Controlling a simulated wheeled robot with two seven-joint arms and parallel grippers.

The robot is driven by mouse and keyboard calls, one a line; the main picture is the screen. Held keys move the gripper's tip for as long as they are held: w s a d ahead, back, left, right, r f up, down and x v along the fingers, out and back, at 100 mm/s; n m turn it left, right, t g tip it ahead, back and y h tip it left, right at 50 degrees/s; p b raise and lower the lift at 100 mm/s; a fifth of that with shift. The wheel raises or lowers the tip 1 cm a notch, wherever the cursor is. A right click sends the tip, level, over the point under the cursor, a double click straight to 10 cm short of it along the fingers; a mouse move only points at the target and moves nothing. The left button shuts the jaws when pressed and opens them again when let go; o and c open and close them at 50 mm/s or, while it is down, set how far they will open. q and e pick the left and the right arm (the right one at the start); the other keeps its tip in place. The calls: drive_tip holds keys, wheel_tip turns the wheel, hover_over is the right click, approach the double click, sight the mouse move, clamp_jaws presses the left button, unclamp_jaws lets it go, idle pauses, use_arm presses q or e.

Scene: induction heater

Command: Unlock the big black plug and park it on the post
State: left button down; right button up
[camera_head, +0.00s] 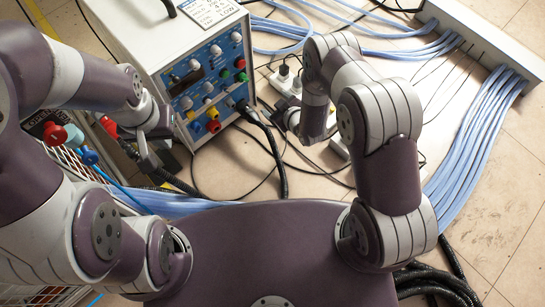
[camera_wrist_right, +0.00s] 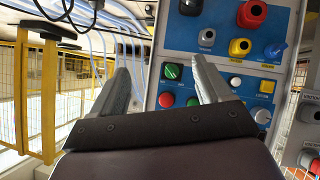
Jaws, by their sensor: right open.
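The big black plug (camera_head: 243,106) sits at the lower right of the heater's front panel (camera_head: 205,75), with a thick black cable running down from it. Whether it is locked is too small to tell. My right gripper (camera_head: 292,118) is in front of the panel, to the right of the plug and apart from it. In the right wrist view its two fingers (camera_wrist_right: 160,90) are spread and empty, with panel buttons showing between and beyond them. My left gripper (camera_head: 150,158) is low at the left of the heater; its fingers are too unclear to read. I cannot make out the post.
The white heater box (camera_head: 130,30) stands at the back. A white power strip (camera_head: 287,82) lies on the floor to its right. Blue hoses (camera_head: 475,150) run on the right. A wire rack (camera_head: 70,160) with red and blue connectors (camera_head: 75,136) is at the left.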

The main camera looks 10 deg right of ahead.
drive_tip(key=n+t+y+b, duration=0.1)
drive_tip(key=t+y+b, duration=0.1)
drive_tip(key=b, duration=0.3)
approach(256, 122)
drive_tip(key=b+x, duration=0.9)
drive_tip(key=x, duration=0.2)
drive_tip(key=shift+w+f, duration=0.25)
drive_tip(key=shift+w, duration=0.1)
drive_tip(key=shift+w+a, duration=0.25)
drive_tip(key=shift+w, duration=0.05)
use_arm(q)
wheel_tip(256, 122, down, 18)
use_arm(e)
drive_tip(key=shift+r, duration=0.1)
use_arm(q)
drive_tip(key=shift+f, duration=0.1)
use_arm(e)
drive_tip(key=c, duration=1.3)
use_arm(q)
drive_tip(key=shift+f, duration=0.1)
use_arm(e)
drive_tip(key=shift+o, duration=0.3)
drive_tip(key=shift+n+t+h, duration=0.5)
drive_tip(key=shift+n, duration=0.9)
